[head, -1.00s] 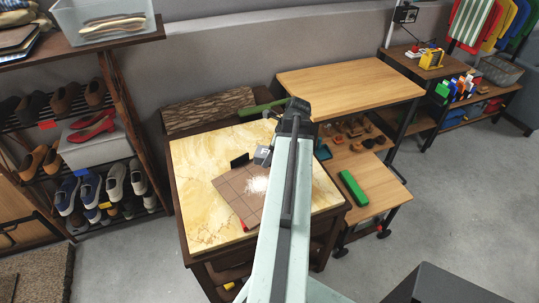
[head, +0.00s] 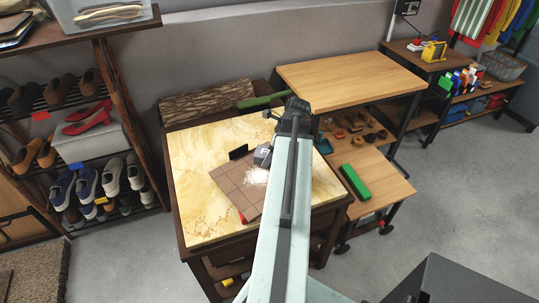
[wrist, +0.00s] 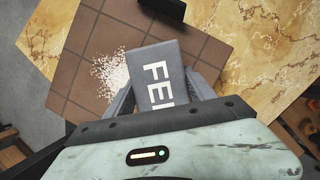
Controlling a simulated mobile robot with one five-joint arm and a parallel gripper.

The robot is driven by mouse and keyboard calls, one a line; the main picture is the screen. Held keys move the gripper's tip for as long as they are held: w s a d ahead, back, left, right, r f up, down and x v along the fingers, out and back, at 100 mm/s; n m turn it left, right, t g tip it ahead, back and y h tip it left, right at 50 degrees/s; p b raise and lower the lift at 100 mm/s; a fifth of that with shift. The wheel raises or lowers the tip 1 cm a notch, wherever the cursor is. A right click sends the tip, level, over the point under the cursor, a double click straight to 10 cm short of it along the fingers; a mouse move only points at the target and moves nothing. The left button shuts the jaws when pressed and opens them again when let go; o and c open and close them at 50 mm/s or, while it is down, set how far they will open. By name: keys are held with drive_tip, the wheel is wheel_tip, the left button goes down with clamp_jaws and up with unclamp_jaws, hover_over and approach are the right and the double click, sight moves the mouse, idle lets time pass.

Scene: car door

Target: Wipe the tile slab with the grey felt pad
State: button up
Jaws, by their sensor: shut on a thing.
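The brown tile slab (head: 238,190) lies on the yellow marble top, and it also shows in the wrist view (wrist: 75,60). A patch of white powder (wrist: 110,75) lies on the slab and shows in the head view (head: 256,176). My gripper (wrist: 165,92) is shut on the grey felt pad (wrist: 160,62), marked with white letters. The pad is over the slab beside the powder, and in the wrist view it overlaps the powder's right edge. Whether it touches the slab I cannot tell. My arm hides part of the slab's right side in the head view.
The yellow marble tabletop (head: 200,150) has clear room left of the slab. A small black upright piece (head: 238,152) stands at the slab's far edge. A red item (head: 244,217) shows by its near edge. A wooden cart (head: 350,75) with a green block (head: 355,182) stands to the right.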

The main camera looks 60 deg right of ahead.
sight(261, 162)
drive_tip(key=shift+f+b, duration=1)
drive_tip(key=shift+w+a+r, duration=0.1)
drive_tip(key=shift+w+a, duration=0.25)
drive_tip(key=shift+a, duration=0.5)
drive_tip(key=shift+w+a, duration=0.3)
drive_tip(key=shift+a, duration=0.55)
drive_tip(key=shift+w+a, duration=0.35)
drive_tip(key=shift+a, duration=0.55)
drive_tip(key=shift+w+a, duration=0.3)
drive_tip(key=shift+a, duration=0.55)
drive_tip(key=shift+d, duration=0.15)
drive_tip(key=shift+s+d, duration=0.2)
drive_tip(key=shift+d, duration=0.4)
drive_tip(key=shift+s+d+f, duration=0.1)
drive_tip(key=shift+s+d, duration=0.2)
drive_tip(key=shift+d, duration=0.25)
drive_tip(key=shift+s+d+f, duration=0.1)
drive_tip(key=shift+s+d, duration=0.15)
drive_tip(key=shift+d, duration=0.3)
